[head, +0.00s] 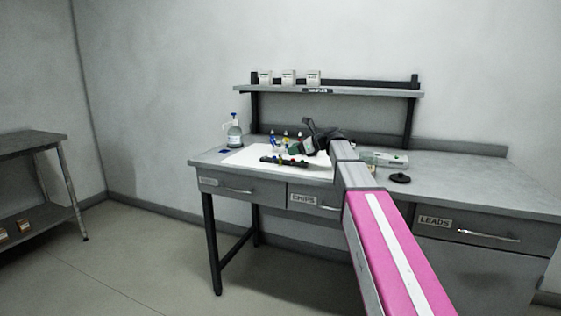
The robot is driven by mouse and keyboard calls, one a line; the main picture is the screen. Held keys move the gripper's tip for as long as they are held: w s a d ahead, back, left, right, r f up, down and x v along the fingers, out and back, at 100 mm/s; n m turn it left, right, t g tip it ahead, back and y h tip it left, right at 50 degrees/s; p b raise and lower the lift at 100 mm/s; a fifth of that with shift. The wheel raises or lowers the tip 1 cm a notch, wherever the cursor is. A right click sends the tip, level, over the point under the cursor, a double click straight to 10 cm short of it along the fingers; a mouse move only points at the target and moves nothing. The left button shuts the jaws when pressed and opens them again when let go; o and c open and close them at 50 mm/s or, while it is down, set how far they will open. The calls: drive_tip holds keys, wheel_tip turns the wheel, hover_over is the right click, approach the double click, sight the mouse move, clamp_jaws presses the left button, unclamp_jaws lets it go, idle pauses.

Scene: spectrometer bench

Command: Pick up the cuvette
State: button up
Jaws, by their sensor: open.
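The bench (450,177) has a white mat (244,158) on its left part. On the mat lies a dark strip-like holder (284,162) with small coloured bits on it. Several small bottles or vials with blue, yellow and red tops (273,141) stand behind it. I cannot tell a cuvette apart from these small things at this size. My gripper (298,148) is over the mat, close to the vials and the holder. It is open, but its fingertips are small and unclear. My arm hides part of the bench to its right.
A wash bottle (235,132) stands at the back left beside a small blue item (224,151). A pale device (385,159) and a black disc (400,178) lie right of my arm. A shelf (370,92) with several pale boxes (288,77) rises behind. The bench's right end is clear.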

sight(280, 160)
drive_tip(key=x, duration=0.9)
drive_tip(key=shift+s+f, duration=0.1)
drive_tip(key=shift+s, duration=0.05)
drive_tip(key=shift+c, duration=0.3)
drive_tip(key=c, duration=0.8)
